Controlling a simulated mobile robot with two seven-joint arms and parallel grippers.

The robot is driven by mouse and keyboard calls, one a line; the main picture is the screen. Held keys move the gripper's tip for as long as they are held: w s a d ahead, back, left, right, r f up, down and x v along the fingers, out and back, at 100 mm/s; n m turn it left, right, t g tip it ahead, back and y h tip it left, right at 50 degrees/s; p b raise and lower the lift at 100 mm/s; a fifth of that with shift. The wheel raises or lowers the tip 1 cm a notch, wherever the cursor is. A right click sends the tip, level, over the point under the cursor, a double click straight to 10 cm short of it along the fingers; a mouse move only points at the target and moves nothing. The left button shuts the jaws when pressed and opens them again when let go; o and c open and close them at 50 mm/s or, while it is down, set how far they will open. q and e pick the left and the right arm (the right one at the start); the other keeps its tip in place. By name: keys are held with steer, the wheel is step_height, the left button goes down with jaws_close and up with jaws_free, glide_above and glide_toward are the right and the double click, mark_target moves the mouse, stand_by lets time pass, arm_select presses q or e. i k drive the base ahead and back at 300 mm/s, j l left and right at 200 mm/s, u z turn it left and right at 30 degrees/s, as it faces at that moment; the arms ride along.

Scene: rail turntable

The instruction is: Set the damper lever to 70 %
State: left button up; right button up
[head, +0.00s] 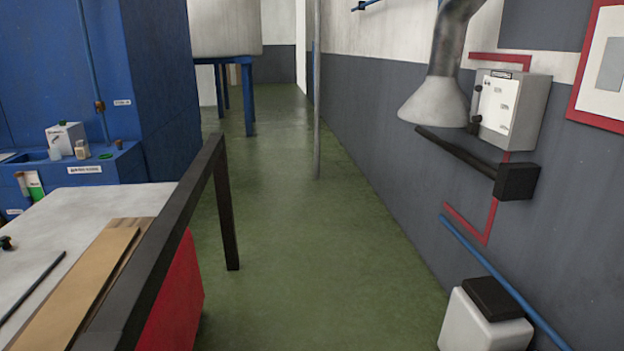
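A grey metal duct with a flared hood (437,100) comes down along the right wall. Beside it a light grey wall box (512,108) has a white front panel with small markings, too small to read. A dark knob-like part sits at the box's left edge, but I cannot tell whether it is the damper lever. A black bar (455,150) with a black block (516,181) at its near end runs below the hood and box. No percent scale can be read. Neither of my grippers is in view.
A black rail (180,205) with a red panel (172,305) stands at the left, beside a light worktop (85,215) bearing brown strips. A thin grey pole (317,120) stands in the aisle. A white bin (482,325) stands at the lower right. Green floor (285,240) between is clear.

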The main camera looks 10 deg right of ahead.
mark_target(473, 127)
steer(key=i+j+z, duration=0.1)
steer(key=i+z, duration=0.25)
steer(key=i, duration=0.95)
steer(key=i+z, duration=0.7)
steer(key=i+j+z, duration=0.1)
steer(key=i+z, duration=0.2)
steer(key=i+l+z, duration=0.1)
steer(key=i+z, duration=0.95)
steer(key=k, duration=0.05)
